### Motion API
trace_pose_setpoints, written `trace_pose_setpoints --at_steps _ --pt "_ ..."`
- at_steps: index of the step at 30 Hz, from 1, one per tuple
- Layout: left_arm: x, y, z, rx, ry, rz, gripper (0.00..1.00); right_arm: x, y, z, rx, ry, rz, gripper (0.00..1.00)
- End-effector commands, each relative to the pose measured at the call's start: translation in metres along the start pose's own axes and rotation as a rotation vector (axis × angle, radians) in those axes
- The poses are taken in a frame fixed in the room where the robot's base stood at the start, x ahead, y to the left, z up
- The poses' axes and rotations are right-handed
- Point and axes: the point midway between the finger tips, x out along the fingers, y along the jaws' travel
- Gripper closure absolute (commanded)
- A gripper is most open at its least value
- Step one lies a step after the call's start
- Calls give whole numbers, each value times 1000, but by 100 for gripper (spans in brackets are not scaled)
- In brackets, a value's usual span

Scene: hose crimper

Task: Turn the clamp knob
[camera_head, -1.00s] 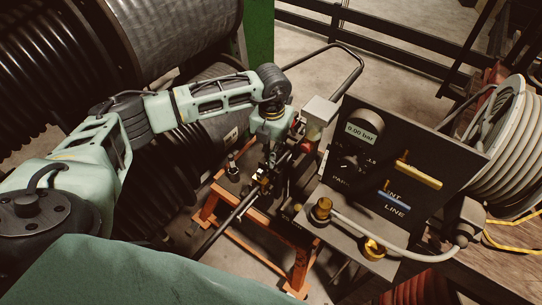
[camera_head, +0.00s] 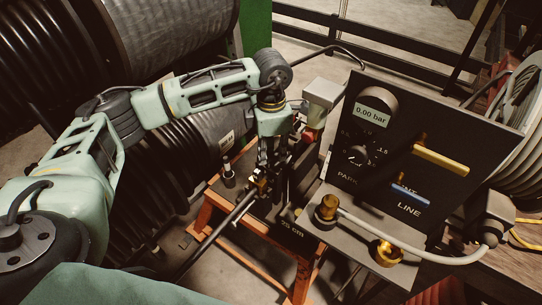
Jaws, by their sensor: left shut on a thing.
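My left gripper (camera_head: 264,168) points down at the orange-legged stand, beside the brass fitting on the end of a dark hose (camera_head: 232,213). Its dark fingers are shut on a small part there, which I take to be the clamp knob. The fingers hide nearly all of the knob, so its angle cannot be told. The brass fitting (camera_head: 260,187) shows just below the fingers. My right gripper is not in view.
A black panel (camera_head: 440,135) with a gauge reading 0.00 bar (camera_head: 371,115), a dial, and yellow and blue levers stands close on the right. A pale hose (camera_head: 400,250) curves below it. Large hose reels fill the left.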

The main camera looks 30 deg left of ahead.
Motion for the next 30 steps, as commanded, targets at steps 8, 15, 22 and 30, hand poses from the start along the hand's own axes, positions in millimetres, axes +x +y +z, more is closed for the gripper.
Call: trace_pose_setpoints --at_steps 8,15,22,30 --pt "-1 1 1 192 -6 7 100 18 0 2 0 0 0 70" --pt "-2 0 1 286 -6 6 100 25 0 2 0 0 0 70" --pt "-3 0 1 319 -5 6 100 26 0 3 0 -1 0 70" --pt "-3 0 1 321 -6 7 100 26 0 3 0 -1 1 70"
